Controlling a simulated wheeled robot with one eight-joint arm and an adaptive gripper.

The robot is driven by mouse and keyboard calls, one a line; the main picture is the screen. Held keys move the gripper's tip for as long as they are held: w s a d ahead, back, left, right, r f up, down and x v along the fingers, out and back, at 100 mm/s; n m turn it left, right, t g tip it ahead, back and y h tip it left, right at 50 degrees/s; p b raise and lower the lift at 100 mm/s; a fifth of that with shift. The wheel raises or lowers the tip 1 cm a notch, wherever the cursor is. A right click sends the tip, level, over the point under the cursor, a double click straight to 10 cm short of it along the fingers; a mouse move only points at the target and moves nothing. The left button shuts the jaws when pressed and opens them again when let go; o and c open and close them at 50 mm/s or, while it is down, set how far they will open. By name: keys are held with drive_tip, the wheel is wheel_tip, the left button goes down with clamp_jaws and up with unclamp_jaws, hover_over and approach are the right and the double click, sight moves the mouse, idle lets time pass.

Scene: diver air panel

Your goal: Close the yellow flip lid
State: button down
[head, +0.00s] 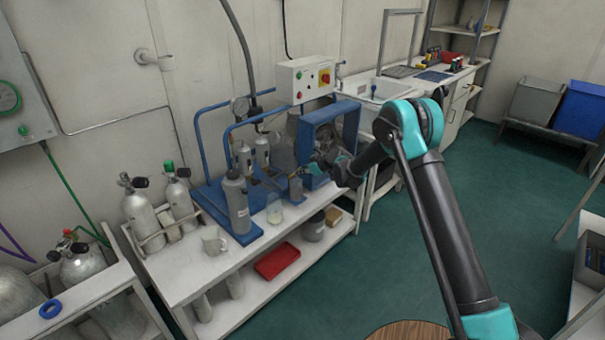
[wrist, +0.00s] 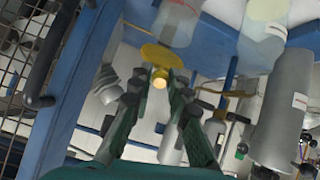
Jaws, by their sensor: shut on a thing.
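The yellow flip lid (wrist: 162,57) shows in the wrist view as a round disc with a short yellow knob below it, at the tips of my fingers. My gripper (wrist: 158,80) is shut on the yellow lid, with the knob between its two dark fingers. Whether the lid is open or shut cannot be told from this angle. In the head view my gripper (head: 322,162) reaches to the front of the blue-framed compressor (head: 342,113).
A grey cylinder (head: 237,203), a glass jar (head: 274,210) and a mug (head: 213,241) stand on the white bench (head: 190,274) left of my gripper. A control box (head: 304,78) hangs on the wall above. Blue frame bars (wrist: 80,75) run close beside my gripper.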

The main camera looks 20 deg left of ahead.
drive_tip(key=shift+r, duration=0.1)
drive_tip(key=c, duration=1.5)
unclamp_jaws()
drive_tip(key=shift+o, duration=0.2)
drive_tip(key=v, duration=1.2)
drive_tip(key=shift+w, duration=0.1)
